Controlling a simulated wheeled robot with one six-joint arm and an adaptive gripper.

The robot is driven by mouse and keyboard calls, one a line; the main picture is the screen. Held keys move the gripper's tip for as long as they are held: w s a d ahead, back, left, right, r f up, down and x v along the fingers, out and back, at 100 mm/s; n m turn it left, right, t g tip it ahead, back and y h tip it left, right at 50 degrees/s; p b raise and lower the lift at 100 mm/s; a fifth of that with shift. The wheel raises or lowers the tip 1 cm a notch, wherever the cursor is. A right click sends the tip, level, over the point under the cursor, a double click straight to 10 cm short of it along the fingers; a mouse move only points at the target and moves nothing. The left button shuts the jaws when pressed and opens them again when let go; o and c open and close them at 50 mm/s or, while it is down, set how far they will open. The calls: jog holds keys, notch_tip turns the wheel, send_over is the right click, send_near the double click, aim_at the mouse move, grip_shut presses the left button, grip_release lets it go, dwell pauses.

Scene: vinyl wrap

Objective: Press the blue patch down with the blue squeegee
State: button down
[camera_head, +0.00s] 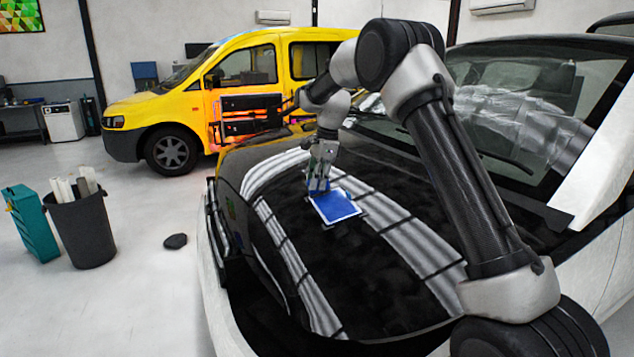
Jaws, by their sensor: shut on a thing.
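The blue patch (336,207) is a light-edged blue rectangle lying on the dark hood (370,290) of the car in front of me. My gripper (319,186) points down at the patch's far left edge. It is shut on the blue squeegee (316,184), of which only a little blue shows between and beside the fingers. The squeegee's lower edge is at or just above the patch; I cannot tell whether they touch. The fingers hide most of the squeegee.
Silver stripes (410,237) run along the hood on both sides of the patch. The windshield (500,115) rises behind my arm. A yellow van (190,98) stands at the back. A black bin (82,232) and a teal cabinet (33,224) stand on the floor at left.

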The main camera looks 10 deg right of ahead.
jog(key=shift+s+a+r, duration=0.1)
jog(key=shift+a+r, duration=0.1)
jog(key=shift+r, duration=0.95)
jog(key=shift+s+a+r, duration=0.1)
jog(key=shift+a+r, duration=0.15)
jog(key=shift+r, duration=0.85)
jog(key=shift+s+a+r, duration=0.1)
jog(key=shift+a+r, duration=0.1)
jog(key=shift+r, duration=0.95)
jog(key=shift+s, duration=0.1)
